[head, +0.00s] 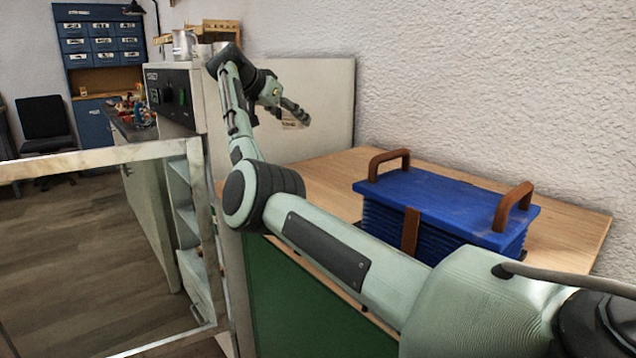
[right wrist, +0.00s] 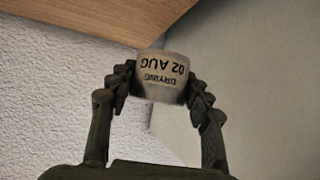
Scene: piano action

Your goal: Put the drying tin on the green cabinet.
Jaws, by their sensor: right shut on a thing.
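The drying tin (right wrist: 160,78), a small pale cup-like tin marked "DRYING 02 AUG", is between the fingers of my right gripper (right wrist: 162,88) in the right wrist view. The fingers are shut on its sides, and the lettering reads upside down. In the head view my right gripper (head: 292,112) is in the air before a pale panel; the tin is hard to make out there. The green cabinet (head: 300,305) has a green front and a wooden top (head: 318,178). The gripper is above and behind the top's left part. My left gripper is not in view.
A blue ribbed box (head: 445,200) with brown handles stands on the wooden top, leaving its left part bare. A pale panel (head: 325,85) rises behind. At left are a grey machine with a dark control panel (head: 170,95) and an open framed glass door (head: 105,255).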

